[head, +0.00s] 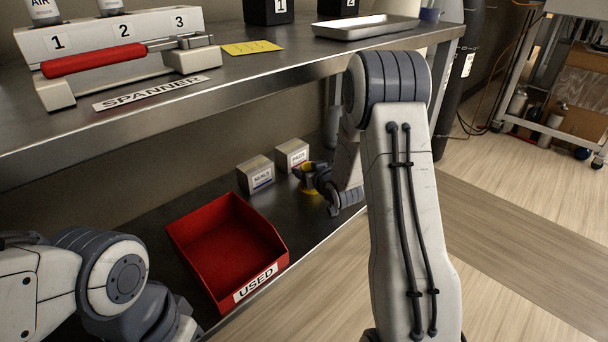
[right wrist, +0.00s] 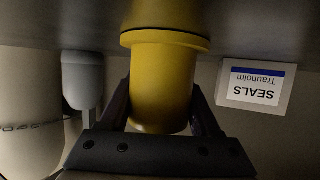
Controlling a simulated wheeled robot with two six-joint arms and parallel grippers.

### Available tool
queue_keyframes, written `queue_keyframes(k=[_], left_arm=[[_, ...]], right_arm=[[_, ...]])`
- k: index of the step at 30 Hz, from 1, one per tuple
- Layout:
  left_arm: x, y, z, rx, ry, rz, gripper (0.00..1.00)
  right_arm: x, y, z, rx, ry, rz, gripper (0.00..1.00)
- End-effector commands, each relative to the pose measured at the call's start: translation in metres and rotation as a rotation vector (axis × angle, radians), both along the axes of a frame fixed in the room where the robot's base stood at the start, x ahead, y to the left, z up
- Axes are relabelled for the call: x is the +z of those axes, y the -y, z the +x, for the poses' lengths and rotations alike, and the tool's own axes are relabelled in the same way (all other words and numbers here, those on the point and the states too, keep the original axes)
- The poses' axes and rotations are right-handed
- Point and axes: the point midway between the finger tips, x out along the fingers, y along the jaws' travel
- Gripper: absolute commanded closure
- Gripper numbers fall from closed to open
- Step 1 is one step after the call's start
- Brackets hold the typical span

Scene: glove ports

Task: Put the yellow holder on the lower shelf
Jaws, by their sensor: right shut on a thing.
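The yellow holder (head: 308,189) is at the lower shelf (head: 205,190), past the red bin, mostly hidden behind my right gripper (head: 312,176) in the head view. The right wrist view, which is upside down, shows the yellow holder (right wrist: 162,85) as a round body with a wider flange. My right gripper (right wrist: 162,112) is shut on it, one finger on each side. The flanged end is towards the dark shelf surface; I cannot tell whether it touches. My left arm shows at the lower left of the head view, but its gripper is out of view.
The SEALS box (head: 256,175) and another small box (head: 292,155) stand behind the holder. A red USED bin (head: 226,250) sits nearer on the lower shelf. The upper worktop (head: 250,72) overhangs, carrying a red-handled spanner (head: 110,58) and a metal tray (head: 365,27).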

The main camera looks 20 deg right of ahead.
Motion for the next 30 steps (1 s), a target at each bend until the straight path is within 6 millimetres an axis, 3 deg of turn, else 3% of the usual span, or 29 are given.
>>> queue_keyframes(k=[6,7,9,21,26,30], left_arm=[[-0.002,0.0,0.0,0.0,0.001,-0.001,1.0],[-0.001,0.0,0.0,0.0,0.001,-0.001,1.0],[0.0,0.0,0.0,0.0,0.001,-0.001,1.0],[0.004,0.0,0.0,0.0,0.001,-0.001,1.0],[0.013,0.0,0.0,0.0,0.001,-0.001,1.0],[0.023,0.0,0.0,0.0,0.001,-0.001,1.0]], right_arm=[[-0.002,-0.001,0.001,0.002,0.0,0.0,0.99],[-0.002,-0.002,0.001,0.002,0.0,0.0,0.32],[-0.001,-0.002,0.001,0.003,0.0,0.0,0.06],[0.004,-0.002,0.0,0.003,0.0,0.0,0.06],[0.015,-0.003,-0.023,0.001,0.0,0.001,0.06],[0.028,-0.004,-0.053,0.001,-0.001,0.001,0.06]])
